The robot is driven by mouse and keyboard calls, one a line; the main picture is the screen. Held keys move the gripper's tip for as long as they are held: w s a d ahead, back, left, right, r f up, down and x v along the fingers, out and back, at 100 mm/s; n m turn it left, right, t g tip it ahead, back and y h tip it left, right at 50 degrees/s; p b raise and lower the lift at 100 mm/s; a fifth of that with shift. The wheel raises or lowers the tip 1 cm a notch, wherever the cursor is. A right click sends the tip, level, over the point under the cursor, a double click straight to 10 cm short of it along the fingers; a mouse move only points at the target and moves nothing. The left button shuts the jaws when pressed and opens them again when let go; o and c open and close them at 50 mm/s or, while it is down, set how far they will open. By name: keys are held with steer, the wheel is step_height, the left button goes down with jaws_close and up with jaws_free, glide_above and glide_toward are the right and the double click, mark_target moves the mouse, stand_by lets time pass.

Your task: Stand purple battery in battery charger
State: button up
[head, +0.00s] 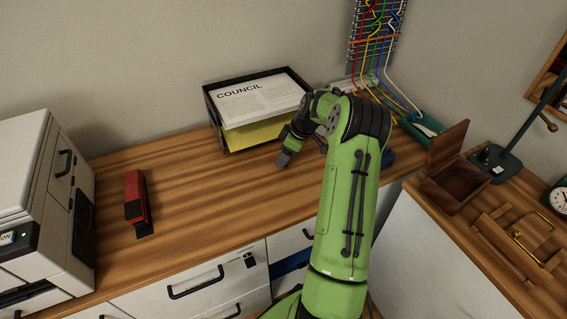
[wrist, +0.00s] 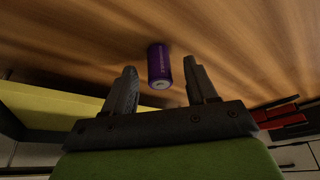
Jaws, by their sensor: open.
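A purple battery (wrist: 158,62) shows in the wrist view, on or just above the wooden desktop, with one pale end facing the camera. I cannot tell if it lies or stands. My gripper (wrist: 160,74) is open, with one finger on each side of the battery and a visible gap to both. In the head view my gripper (head: 284,159) points down at the desk in front of the paper tray, and I cannot make out the battery there.
A black paper tray (head: 231,139) with papers stands behind my gripper. A red stapler (head: 138,205) and a printer (head: 42,190) are at left. A green tray (head: 429,126) and an open wooden box (head: 446,185) are at right.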

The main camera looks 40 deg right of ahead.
steer(key=shift+r, duration=0.1)
jaws_close()
